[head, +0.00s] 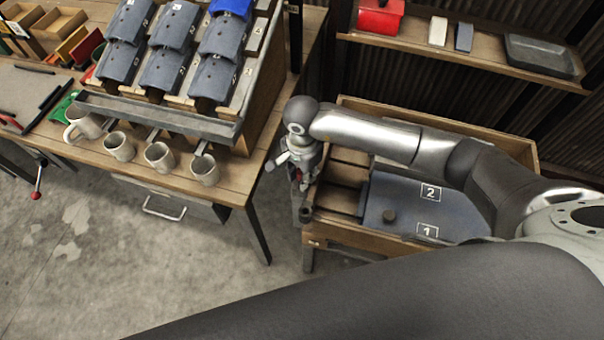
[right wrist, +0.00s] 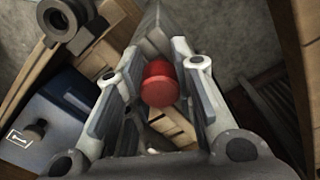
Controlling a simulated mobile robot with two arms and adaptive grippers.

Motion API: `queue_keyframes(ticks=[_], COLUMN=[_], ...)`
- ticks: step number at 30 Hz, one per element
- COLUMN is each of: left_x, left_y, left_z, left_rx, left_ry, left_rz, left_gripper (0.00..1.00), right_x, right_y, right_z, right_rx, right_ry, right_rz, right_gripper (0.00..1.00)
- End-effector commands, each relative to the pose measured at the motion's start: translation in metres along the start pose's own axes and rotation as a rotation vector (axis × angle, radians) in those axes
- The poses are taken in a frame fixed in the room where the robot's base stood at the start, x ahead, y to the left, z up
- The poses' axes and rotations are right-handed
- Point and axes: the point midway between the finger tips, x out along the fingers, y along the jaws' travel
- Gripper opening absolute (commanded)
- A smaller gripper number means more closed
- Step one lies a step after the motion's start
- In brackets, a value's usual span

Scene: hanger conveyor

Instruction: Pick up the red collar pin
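The red collar pin shows as a short red cylinder (right wrist: 160,83) in the middle of the right wrist view, between the two fingers of my right gripper (right wrist: 158,75). The fingers stand apart on either side of it, and gaps seem to show. I cannot be sure whether either finger touches it. In the head view my right gripper (head: 300,165) points down at the left end of the wooden crate cart, with a small bit of red (head: 299,175) at its fingers. The lower part of the pin is hidden. My left gripper is not in view.
The wooden cart (head: 315,231) holds a blue-grey panel (head: 386,222) marked 1 and 2. A dark round knob (head: 306,213) stands at its near corner. The workbench (head: 236,183) with mugs (head: 159,157) and a rack lies to the left. A shelf (head: 482,60) is behind.

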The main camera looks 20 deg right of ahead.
Motion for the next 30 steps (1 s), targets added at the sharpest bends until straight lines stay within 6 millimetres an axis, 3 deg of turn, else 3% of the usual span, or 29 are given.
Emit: queue_keyframes(ticks=[3, 14, 21, 30], left_x=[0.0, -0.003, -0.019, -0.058], left_y=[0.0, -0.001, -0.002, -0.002], left_z=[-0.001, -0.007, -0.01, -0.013], left_rx=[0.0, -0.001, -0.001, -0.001], left_ry=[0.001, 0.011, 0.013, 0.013], left_rz=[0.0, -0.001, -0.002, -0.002], left_gripper=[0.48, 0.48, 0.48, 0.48], right_x=[0.0, -0.006, -0.039, -0.08], right_y=[0.0, 0.0, -0.001, 0.032], right_z=[0.0, -0.001, -0.001, 0.014], right_rx=[0.0, 0.0, -0.001, -0.002], right_ry=[0.0, 0.002, 0.003, 0.001], right_rz=[0.0, -0.001, -0.003, 0.001], right_gripper=[0.03, 0.03, 0.03, 0.03])
